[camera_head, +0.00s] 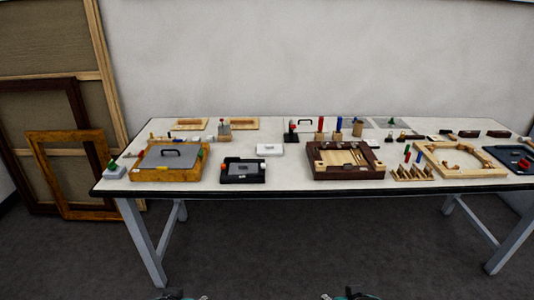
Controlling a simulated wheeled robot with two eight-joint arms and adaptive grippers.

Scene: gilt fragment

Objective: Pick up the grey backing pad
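A flat grey panel with a dark handle (170,158) lies in or on a gilt frame (140,174) at the left front of the table. I cannot tell for sure which of these is the grey backing pad. Only the tips of my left gripper (181,296) and my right gripper (350,295) show at the bottom edge. Both are well in front of the table and low, apart from everything on it. Their fingers are mostly cut off.
The long white table (280,172) holds a black box (243,172), a dark wooden tray (345,172), a small wooden rack (412,173) and a pale wooden frame (465,161). Bare tabletop shows around the white block (269,150). Large frames (70,175) lean at the left wall.

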